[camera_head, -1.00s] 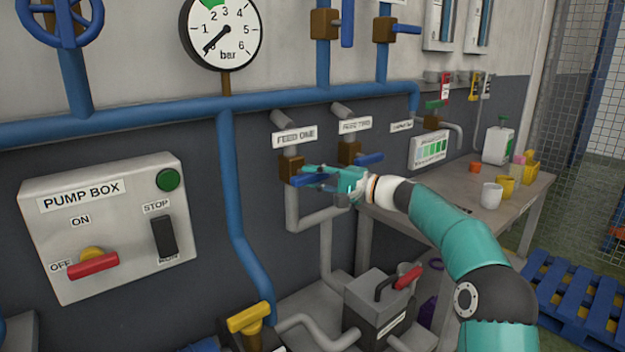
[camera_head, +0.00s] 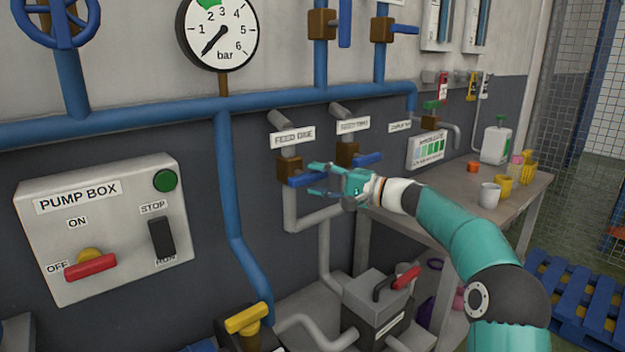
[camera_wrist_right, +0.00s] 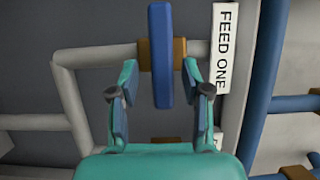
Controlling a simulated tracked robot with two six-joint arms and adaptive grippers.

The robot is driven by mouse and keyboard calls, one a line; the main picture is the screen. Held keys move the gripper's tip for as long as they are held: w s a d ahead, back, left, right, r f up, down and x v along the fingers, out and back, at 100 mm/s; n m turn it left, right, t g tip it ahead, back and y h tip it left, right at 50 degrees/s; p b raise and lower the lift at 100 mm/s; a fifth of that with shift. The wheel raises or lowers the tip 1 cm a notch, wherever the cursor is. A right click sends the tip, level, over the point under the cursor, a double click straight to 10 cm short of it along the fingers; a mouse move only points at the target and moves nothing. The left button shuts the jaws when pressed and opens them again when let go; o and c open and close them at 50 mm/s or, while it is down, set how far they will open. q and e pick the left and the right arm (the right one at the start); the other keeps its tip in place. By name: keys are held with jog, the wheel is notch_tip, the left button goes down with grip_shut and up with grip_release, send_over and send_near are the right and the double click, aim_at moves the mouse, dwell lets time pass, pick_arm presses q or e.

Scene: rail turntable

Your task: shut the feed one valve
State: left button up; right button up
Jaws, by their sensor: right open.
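The feed one valve has a brass-coloured body (camera_head: 289,168) under the FEED ONE label (camera_head: 293,137) and a blue lever handle (camera_head: 308,180). The handle points right in the head view, across its grey vertical pipe. My right gripper (camera_head: 317,179) is open around the handle's free end, one finger above and one below. In the right wrist view the handle (camera_wrist_right: 160,50) lies between the two open fingers, with a visible gap on each side. My left gripper is out of view.
The feed two valve's blue handle (camera_head: 367,159) is close beside my right gripper. The pump box (camera_head: 105,230) is on the wall at left. A table (camera_head: 455,180) with cups is at right. A grey box with a red-tipped handle (camera_head: 380,305) stands below.

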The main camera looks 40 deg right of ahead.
jog(key=v, duration=1)
jog(key=shift+a+f, duration=0.1)
jog(key=shift+f, duration=0.05)
